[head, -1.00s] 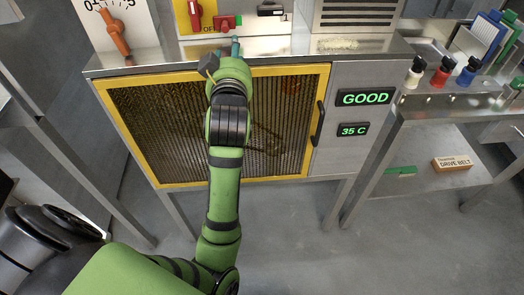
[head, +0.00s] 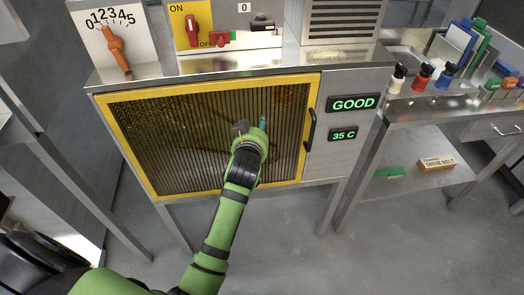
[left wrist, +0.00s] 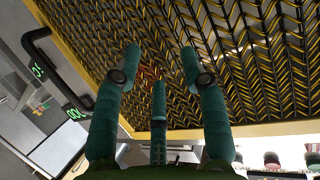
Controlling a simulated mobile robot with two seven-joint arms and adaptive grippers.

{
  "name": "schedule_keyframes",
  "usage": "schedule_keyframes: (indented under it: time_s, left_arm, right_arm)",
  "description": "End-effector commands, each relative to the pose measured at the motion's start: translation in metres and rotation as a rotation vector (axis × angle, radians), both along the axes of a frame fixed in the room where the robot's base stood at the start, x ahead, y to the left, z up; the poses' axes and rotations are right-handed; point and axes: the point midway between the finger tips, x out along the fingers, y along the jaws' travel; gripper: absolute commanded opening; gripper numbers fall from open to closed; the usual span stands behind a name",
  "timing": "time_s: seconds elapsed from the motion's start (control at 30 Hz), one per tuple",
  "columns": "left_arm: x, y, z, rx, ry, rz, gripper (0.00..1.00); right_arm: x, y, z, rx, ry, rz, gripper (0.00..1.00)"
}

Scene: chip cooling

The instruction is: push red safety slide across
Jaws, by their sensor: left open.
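My right gripper is not in view.
The steel counter edge (head: 220,74) runs between gripper and panel. The door handle (head: 310,130) is to the right. Displays read GOOD (head: 353,103) and 35 C (head: 344,135). Small bottles (head: 422,76) stand on the right bench.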

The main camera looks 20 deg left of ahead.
Motion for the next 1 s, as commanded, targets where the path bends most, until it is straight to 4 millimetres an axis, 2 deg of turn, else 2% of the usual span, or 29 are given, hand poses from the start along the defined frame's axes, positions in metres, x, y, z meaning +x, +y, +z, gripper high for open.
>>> schedule_keyframes:
  time_s: [0.2,0.4,0.6,1.0]
  left_arm:
    - [-0.003,-0.012,-0.041,0.007,0.075,-0.047,0.43]
    - [-0.007,-0.019,-0.067,0.010,0.121,-0.077,0.43]
    - [-0.009,-0.022,-0.078,0.012,0.138,-0.089,0.43]
    - [-0.009,-0.022,-0.079,0.010,0.140,-0.089,0.43]
  right_arm:
    - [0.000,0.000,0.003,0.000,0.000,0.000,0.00]
    - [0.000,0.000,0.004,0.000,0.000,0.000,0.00]
    - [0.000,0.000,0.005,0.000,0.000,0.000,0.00]
    - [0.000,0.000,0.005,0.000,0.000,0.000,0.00]
